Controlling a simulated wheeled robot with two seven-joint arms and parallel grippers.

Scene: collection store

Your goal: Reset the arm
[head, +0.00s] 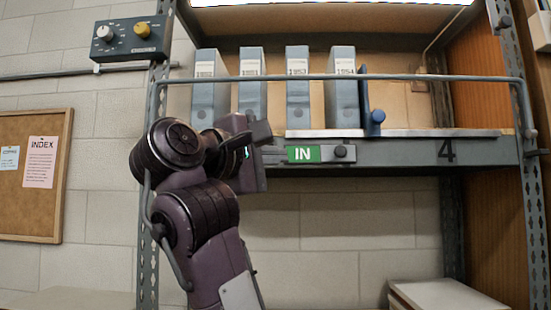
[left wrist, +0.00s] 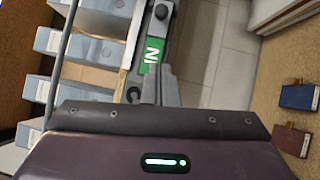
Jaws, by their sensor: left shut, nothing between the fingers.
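My left arm rises in front of the shelf in the head view. Its gripper (head: 262,143) is shut and empty, just left of the green IN sign (head: 303,154) on the shelf's front edge. In the left wrist view the closed fingers (left wrist: 158,84) point toward the same green IN sign (left wrist: 152,50). I cannot tell whether the fingers touch the shelf edge. My right gripper is not in view.
Several grey box files (head: 298,95) stand on the shelf behind a grey rail (head: 440,78), with a blue bookend (head: 372,116) at their right. A control box (head: 130,40) hangs upper left, above a corkboard (head: 58,125). A pale box (head: 445,294) lies lower right.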

